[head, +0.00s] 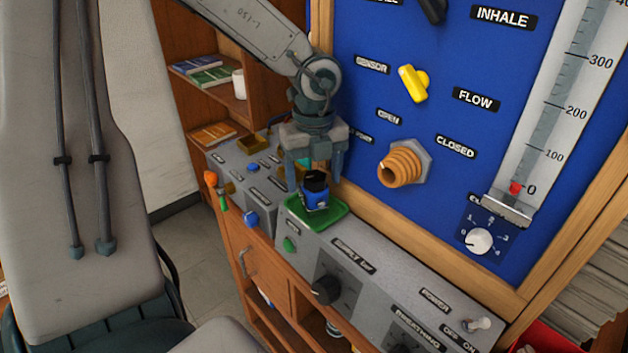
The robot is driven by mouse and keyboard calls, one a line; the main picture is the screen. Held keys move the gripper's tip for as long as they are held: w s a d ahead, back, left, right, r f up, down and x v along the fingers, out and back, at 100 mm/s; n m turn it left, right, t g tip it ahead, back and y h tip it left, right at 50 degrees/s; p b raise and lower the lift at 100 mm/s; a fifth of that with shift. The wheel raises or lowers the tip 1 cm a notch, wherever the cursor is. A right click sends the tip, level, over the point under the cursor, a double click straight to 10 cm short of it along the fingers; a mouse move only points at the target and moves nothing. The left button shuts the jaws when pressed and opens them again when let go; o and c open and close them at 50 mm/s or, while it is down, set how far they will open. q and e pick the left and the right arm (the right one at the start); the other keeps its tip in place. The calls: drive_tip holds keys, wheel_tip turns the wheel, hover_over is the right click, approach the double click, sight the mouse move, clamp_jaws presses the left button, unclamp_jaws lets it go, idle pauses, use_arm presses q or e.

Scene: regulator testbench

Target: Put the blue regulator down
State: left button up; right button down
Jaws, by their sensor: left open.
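The blue regulator (317,201), with a black top, sits upright on the green tray (334,214) at the left end of the grey console. My left gripper (315,178) points down just above and around the regulator's top. Its fingers are open, one to each side. I cannot tell whether a finger touches the regulator. My right gripper does not show.
The blue panel (350,60) stands right behind the tray, with a ribbed orange port (401,167) and a yellow knob (413,84) sticking out. The grey console (375,275) carries a black dial (325,290). A chair (80,170) stands at the left.

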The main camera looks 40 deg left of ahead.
use_arm(q)
wheel_tip(320, 180, up, 4)
drive_tip(key=shift+r+b, duration=0.1)
drive_tip(key=shift+b, duration=0.2)
wheel_tip(320, 180, up, 5)
drive_tip(key=p, duration=0.3)
drive_tip(key=shift+s+d+r, duration=0.15)
drive_tip(key=shift+r+p, duration=0.45)
drive_tip(key=shift+p, duration=0.1)
